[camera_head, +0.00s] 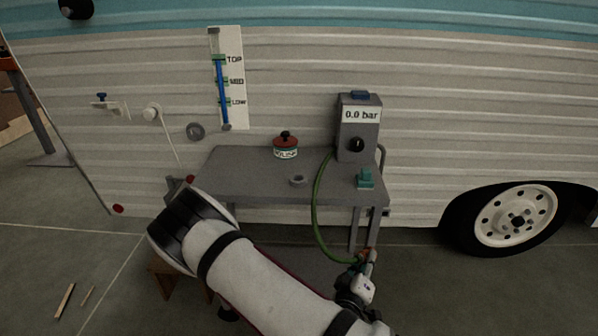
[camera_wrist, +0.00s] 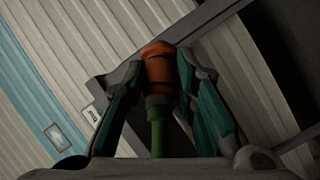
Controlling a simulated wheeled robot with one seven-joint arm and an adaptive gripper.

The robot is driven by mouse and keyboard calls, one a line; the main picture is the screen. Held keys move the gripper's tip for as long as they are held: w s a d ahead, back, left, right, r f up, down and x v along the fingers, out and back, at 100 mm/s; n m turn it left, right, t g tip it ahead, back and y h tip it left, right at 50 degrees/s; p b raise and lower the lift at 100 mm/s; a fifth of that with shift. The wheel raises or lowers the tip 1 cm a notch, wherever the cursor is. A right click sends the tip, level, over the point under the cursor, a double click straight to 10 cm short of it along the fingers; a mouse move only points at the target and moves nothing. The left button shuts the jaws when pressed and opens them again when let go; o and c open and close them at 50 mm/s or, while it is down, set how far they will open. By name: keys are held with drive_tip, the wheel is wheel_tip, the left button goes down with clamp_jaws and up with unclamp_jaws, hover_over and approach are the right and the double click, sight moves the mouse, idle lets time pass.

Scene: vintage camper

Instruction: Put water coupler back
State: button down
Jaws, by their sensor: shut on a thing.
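The water coupler is an orange-red fitting on the end of a green hose. In the wrist view the coupler (camera_wrist: 158,66) sits between my two fingers, with the hose (camera_wrist: 158,138) running back from it. My gripper (camera_wrist: 156,75) is shut on it. In the head view my gripper (camera_head: 367,258) is low, beyond the front right corner of the table, with only a little orange of the coupler showing. The hose (camera_head: 318,205) loops down from the grey box reading 0.0 bar (camera_head: 358,120). A teal block-like holder (camera_head: 365,179) stands on the table's right side.
The grey table (camera_head: 255,180) also bears a red-topped tin (camera_head: 286,148) and a small grey ring (camera_head: 298,180). The camper wall behind has a level gauge (camera_head: 226,80), a round grey fitting (camera_head: 195,131) and a tap (camera_head: 108,104). A wheel (camera_head: 515,218) is at right. Open floor lies between.

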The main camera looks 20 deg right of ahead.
drive_tip(key=w+a+r+m+g+y+p, duration=0.1)
drive_tip(key=w+a+r+g+y+p, duration=0.15)
drive_tip(key=a+r+p, duration=0.4)
drive_tip(key=w+a+r+m+g+y+p, duration=0.15)
drive_tip(key=r+y+p, duration=0.25)
drive_tip(key=r, duration=0.6)
drive_tip(key=w+a+r+m+g+y+p, duration=0.1)
drive_tip(key=a+r+g+y+p, duration=0.3)
drive_tip(key=r, duration=0.4)
drive_tip(key=shift+t, duration=0.5)
drive_tip(key=w+p, duration=0.2)
drive_tip(key=w, duration=0.3)
drive_tip(key=w+f+p, duration=0.1)
drive_tip(key=w, duration=0.4)
drive_tip(key=w+f+p, duration=0.1)
drive_tip(key=w+p, duration=0.1)
drive_tip(key=w, duration=0.3)
drive_tip(key=shift+w+p, duration=0.1)
drive_tip(key=shift+p, duration=0.25)
drive_tip(key=shift+f, duration=1.7)
drive_tip(key=shift+f+b, duration=0.15)
drive_tip(key=shift+b, duration=0.25)
drive_tip(key=c, duration=1.3)
unclamp_jaws()
